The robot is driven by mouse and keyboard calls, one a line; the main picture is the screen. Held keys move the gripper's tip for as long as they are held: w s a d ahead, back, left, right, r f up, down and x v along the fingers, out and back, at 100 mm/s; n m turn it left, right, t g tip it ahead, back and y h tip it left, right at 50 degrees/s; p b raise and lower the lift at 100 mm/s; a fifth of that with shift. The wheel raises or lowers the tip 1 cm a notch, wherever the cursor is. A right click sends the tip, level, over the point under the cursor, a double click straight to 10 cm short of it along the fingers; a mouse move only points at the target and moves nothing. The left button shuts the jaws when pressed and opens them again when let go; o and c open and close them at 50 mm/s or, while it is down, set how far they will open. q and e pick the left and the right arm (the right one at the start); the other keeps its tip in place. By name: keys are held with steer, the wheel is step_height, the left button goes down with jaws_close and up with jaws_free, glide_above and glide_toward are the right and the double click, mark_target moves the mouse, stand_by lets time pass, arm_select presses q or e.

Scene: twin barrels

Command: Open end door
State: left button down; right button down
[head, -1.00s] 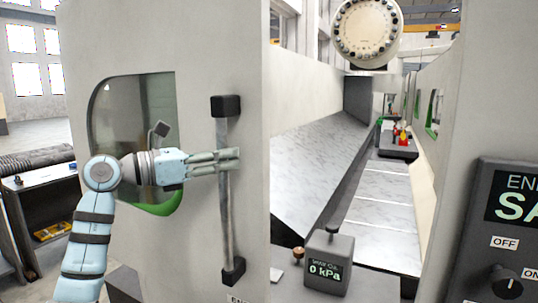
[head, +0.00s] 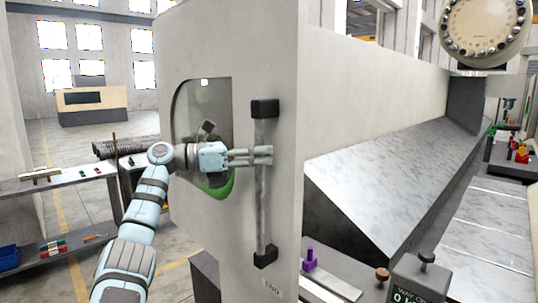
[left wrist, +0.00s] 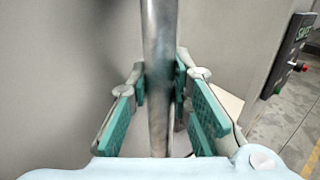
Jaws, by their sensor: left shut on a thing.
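The end door (head: 275,60) is a tall grey panel with a window (head: 218,105), standing at the left of the machine's opening. Its vertical metal bar handle (head: 261,205) sits between two black mounts near the door's right edge. My left gripper (head: 262,156) is at the handle's upper half, with its fingers around the bar. In the left wrist view the bar (left wrist: 159,50) runs between the green finger pads (left wrist: 160,105), and the gripper is shut on it. My right gripper is not in view.
Right of the door lie a sloped marble-like surface (head: 390,190) and a grey box with a knob (head: 420,280). A purple item (head: 310,258) stands low beside the door. A bench (head: 60,185) with small items stands at left. A panel reading SAFE (left wrist: 303,32) shows at the wrist view's right.

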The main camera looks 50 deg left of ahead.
arm_select(q)
steer(key=c, duration=1.4)
jaws_free()
steer(key=shift+d, duration=0.1)
steer(key=shift+c, duration=0.2)
steer(key=v, duration=1.2)
